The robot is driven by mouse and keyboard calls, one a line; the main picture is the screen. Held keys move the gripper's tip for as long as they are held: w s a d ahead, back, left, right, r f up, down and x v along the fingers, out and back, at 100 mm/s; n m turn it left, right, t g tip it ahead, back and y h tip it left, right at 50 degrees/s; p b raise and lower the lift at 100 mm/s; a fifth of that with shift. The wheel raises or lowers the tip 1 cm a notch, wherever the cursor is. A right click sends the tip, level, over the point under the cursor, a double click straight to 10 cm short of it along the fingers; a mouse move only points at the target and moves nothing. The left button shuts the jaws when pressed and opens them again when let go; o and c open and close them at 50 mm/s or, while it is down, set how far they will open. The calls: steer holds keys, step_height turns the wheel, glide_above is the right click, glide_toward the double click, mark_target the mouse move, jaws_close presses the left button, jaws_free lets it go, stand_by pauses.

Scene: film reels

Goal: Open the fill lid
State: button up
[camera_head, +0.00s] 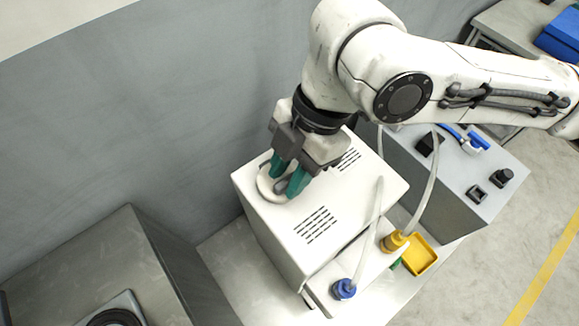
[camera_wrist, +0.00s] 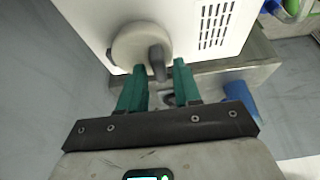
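The fill lid (camera_head: 265,190) is a round, pale grey disc on top of the white machine box (camera_head: 322,205), near its back left corner. In the wrist view the lid (camera_wrist: 132,46) lies flat, with a darker grey handle (camera_wrist: 157,62) standing up from it. My gripper (camera_head: 287,178) is over the lid with its green fingers pointing down at it. In the wrist view my gripper (camera_wrist: 160,68) has its fingers spread, one on each side of the handle's end, with gaps showing. The fingers hide part of the lid in the head view.
Dark vent slots (camera_head: 316,225) mark the box top. Blue (camera_head: 343,289) and yellow (camera_head: 393,242) hose fittings with clear hoses stand at the front right, near a yellow tray (camera_head: 420,256). A grey wall (camera_head: 130,110) rises close behind. A grey cabinet (camera_head: 462,178) stands to the right.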

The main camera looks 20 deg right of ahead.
jaws_close()
steer(key=shift+r, duration=0.1)
stand_by(0.4)
